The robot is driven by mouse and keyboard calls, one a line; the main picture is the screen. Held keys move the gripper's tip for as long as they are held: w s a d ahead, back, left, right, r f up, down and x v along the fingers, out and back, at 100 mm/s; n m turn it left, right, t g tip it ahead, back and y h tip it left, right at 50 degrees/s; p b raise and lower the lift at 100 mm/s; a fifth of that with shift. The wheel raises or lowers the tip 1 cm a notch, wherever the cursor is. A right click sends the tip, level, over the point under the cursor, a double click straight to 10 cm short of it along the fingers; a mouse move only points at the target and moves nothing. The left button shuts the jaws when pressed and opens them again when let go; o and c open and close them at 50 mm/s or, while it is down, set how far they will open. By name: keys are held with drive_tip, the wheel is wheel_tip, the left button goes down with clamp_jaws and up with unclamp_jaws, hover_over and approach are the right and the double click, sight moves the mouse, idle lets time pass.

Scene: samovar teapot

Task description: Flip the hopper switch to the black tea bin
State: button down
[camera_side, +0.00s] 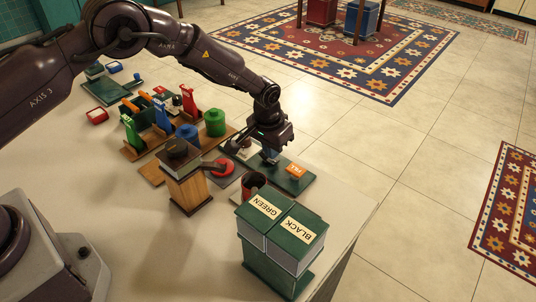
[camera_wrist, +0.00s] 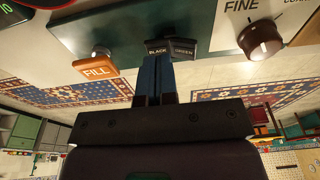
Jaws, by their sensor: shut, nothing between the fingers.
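The hopper switch (camera_wrist: 182,46) is a dark rocker on a green panel (camera_wrist: 200,18), with a half marked BLACK and a half marked GREEN. In the wrist view my gripper (camera_wrist: 166,62) is shut and empty, its blue fingertips right at the switch, near the BLACK half. I cannot tell whether they touch it or which way the rocker is tipped. In the side view my gripper (camera_side: 270,157) points down over the green panel (camera_side: 305,184) and hides the switch. The black tea bin (camera_side: 301,236) is a green box labelled BLACK, beside the matching GREEN bin (camera_side: 262,210).
An orange FILL plate (camera_wrist: 96,68) with a metal button is left of the switch in the wrist view; a dark knob (camera_wrist: 264,40) is at right. In the side view, a wooden grinder (camera_side: 186,190) and a dark cup (camera_side: 254,184) stand close to the panel.

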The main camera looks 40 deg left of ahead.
drive_tip(key=shift+r, duration=3.05)
drive_tip(key=shift+s, duration=0.15)
